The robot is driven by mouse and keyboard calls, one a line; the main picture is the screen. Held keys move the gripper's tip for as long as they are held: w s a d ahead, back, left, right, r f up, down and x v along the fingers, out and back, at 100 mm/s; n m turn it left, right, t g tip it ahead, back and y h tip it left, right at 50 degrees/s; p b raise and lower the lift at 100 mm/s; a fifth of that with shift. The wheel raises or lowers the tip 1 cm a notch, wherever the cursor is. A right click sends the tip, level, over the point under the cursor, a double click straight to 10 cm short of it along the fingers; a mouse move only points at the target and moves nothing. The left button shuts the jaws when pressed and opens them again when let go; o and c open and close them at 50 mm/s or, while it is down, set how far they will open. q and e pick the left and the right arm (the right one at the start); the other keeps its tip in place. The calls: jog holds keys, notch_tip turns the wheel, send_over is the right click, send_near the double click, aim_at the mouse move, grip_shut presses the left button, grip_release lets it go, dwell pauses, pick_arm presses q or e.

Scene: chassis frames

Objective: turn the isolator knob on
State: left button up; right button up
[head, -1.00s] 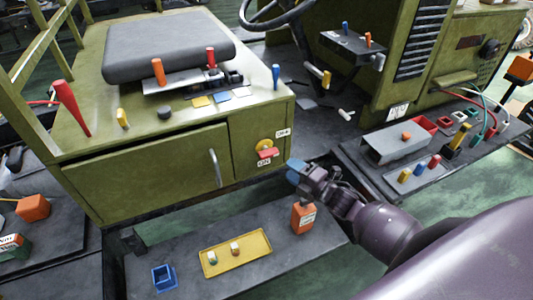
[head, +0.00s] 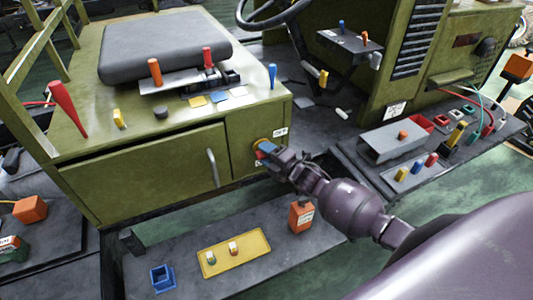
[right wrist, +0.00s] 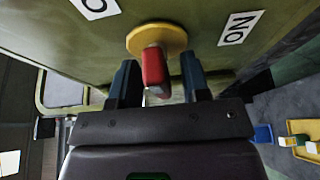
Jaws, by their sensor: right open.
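The isolator knob is a red handle (right wrist: 154,70) on a round yellow plate (right wrist: 156,39), on the front of the green cabinet (head: 150,170). In the head view its yellow plate (head: 262,143) shows in part, and my right gripper hides the red handle. My right gripper (head: 264,153) is at the knob. In the right wrist view its two blue fingers (right wrist: 160,82) are open, one on each side of the red handle, with gaps visible. A white label reading "ON" (right wrist: 240,28) is beside the plate; another label (right wrist: 95,7) is cut off by the frame. My left gripper is not in view.
Below the cabinet, a dark platform holds a yellow tray (head: 254,264), a blue open box (head: 163,279) and an orange container (head: 302,216). A silver door handle (head: 213,168) stands out left of the knob. A grey bin (head: 385,146) is at the right.

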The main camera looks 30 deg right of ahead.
jog(key=shift+c, duration=0.3)
grip_shut()
